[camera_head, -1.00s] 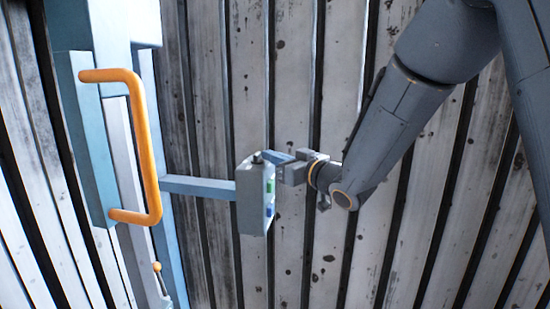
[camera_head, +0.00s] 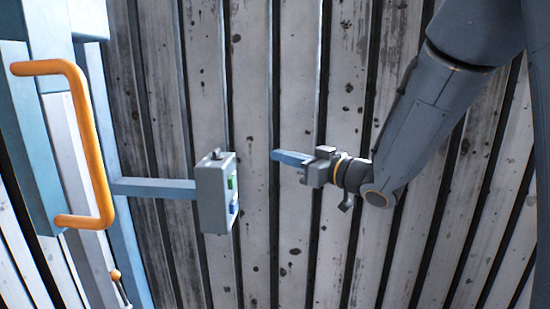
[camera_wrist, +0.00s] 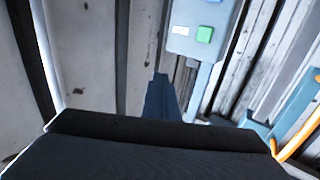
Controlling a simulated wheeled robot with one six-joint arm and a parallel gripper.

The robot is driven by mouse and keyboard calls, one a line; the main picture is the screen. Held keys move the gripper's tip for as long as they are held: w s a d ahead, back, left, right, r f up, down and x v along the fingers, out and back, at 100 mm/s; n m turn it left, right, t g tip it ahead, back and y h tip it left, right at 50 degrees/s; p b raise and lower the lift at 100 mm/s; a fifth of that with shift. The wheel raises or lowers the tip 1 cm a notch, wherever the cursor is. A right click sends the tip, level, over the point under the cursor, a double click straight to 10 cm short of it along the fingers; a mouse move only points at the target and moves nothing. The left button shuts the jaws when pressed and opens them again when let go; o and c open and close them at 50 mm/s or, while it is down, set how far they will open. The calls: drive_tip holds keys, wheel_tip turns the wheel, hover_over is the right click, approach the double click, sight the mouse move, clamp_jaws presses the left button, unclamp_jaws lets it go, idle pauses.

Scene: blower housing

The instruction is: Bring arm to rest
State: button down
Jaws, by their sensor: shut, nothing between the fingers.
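My gripper (camera_head: 276,156) is at the end of the grey arm, right of the middle in the head view. Its blue fingers are closed together with nothing between them, pointing left. A clear gap separates the fingertips from the grey control box (camera_head: 214,195). In the wrist view my gripper (camera_wrist: 160,82) points up from the lower middle, toward the lower edge of the control box (camera_wrist: 200,30). The box carries a green button (camera_head: 232,183) and a blue button (camera_head: 234,207). The green button also shows in the wrist view (camera_wrist: 204,35).
A pale blue bar (camera_head: 155,188) holds the box out from a blue housing (camera_head: 25,140) at the left. An orange handle (camera_head: 92,140) stands out from the housing. A small orange-tipped lever (camera_head: 115,276) is below. Behind is a ribbed, stained metal surface (camera_head: 300,250).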

drive_tip(key=s+d+f+m+g+h, duration=0.1)
drive_tip(key=d+f+m+h, duration=0.5)
drive_tip(key=d+f+h, duration=0.6)
drive_tip(key=s+d+f+m+g+h, duration=0.2)
drive_tip(key=s+d+f+g, duration=0.35)
drive_tip(key=s+f, duration=0.5)
drive_tip(key=s+a+f+m+g, duration=0.1)
drive_tip(key=s+g, duration=0.4)
drive_tip(key=s, duration=1)
drive_tip(key=shift+f+m+y, duration=0.15)
drive_tip(key=shift+m+y, duration=0.15)
